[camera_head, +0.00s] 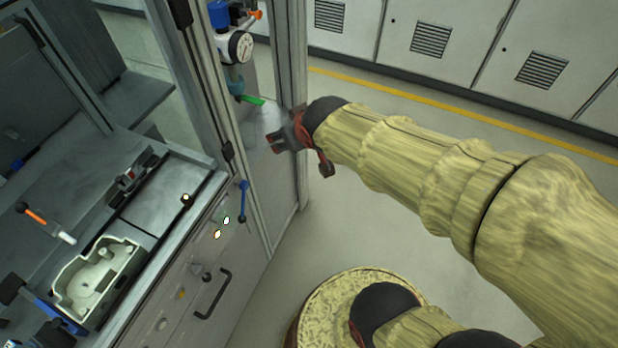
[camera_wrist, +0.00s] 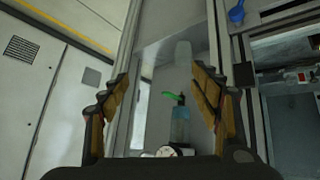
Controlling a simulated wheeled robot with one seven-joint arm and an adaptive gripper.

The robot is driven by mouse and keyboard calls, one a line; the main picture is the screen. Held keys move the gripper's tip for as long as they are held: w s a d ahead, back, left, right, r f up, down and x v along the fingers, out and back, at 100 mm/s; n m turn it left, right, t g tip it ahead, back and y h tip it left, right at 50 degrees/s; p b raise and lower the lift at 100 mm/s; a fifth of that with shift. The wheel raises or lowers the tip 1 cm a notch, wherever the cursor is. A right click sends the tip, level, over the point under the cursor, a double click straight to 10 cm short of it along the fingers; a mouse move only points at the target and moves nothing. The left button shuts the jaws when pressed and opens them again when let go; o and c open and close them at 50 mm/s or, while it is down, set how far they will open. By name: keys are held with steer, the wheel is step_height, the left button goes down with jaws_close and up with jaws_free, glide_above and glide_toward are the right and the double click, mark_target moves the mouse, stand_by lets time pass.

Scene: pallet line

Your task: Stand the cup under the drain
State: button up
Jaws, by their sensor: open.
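My gripper (camera_head: 298,146) is open beside the machine's corner post, with nothing between its fingers. In the wrist view my gripper (camera_wrist: 158,88) frames the air unit from both sides. The unit hangs on the machine's side panel, with a round gauge (camera_head: 236,47) and a clear bluish bowl (camera_wrist: 180,125). The drain's green lever (camera_head: 251,100) sticks out at the bowl's end and also shows in the wrist view (camera_wrist: 169,94). A pale translucent cup (camera_wrist: 183,54) appears beyond the lever in the wrist view, apart from the drain. I cannot make it out surely in the head view.
The aluminium post (camera_head: 293,75) stands close to my gripper. A blue handle (camera_head: 242,200) and a black door handle (camera_head: 213,295) project from the machine front. A pale casting (camera_head: 97,275) lies in the machine at left. Open floor (camera_head: 400,240) lies below my arm.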

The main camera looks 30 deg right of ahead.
steer(key=s+a+r+g, duration=0.1)
steer(key=s+a, duration=0.1)
steer(key=s, duration=0.5)
steer(key=s+a+r+g+y, duration=0.1)
steer(key=s+a+r, duration=0.1)
steer(key=s, duration=0.6)
steer(key=shift+s+a+r+g, duration=0.3)
steer(key=shift+a+g, duration=0.05)
steer(key=shift+g, duration=0.05)
